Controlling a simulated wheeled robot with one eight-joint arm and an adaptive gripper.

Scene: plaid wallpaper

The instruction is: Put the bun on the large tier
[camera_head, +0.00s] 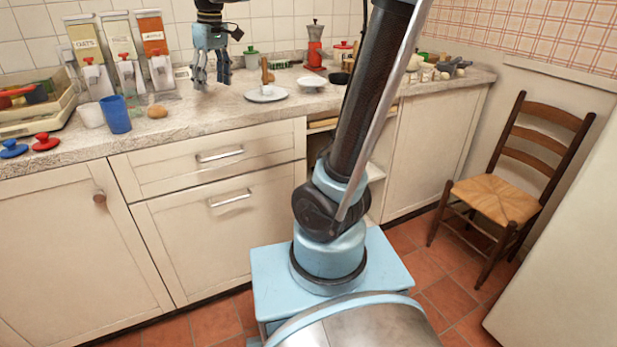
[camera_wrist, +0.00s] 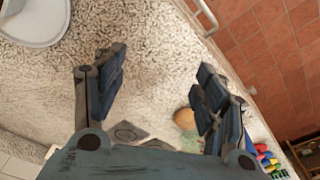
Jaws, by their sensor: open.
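A round brown bun (camera_head: 157,111) lies on the counter, just right of the blue cup in the head view. The wrist view also shows a tan round thing that looks like the bun (camera_wrist: 185,119), partly hidden behind the right finger. A white round plate with an upright wooden post, which looks like the large tier (camera_head: 266,97), stands on the counter to the right. A white dish edge (camera_wrist: 38,42) shows at the upper left of the wrist view. My gripper (camera_head: 213,81) is open and empty above the counter, between the bun and the plate.
A blue cup (camera_head: 116,114) and a white cup (camera_head: 90,115) stand left of the bun, with dispensers (camera_head: 125,55) behind. A white bowl (camera_head: 312,84) sits right of the plate. Red (camera_head: 46,142) and blue (camera_head: 13,149) lids lie near the front left edge. Counter between bun and plate is clear.

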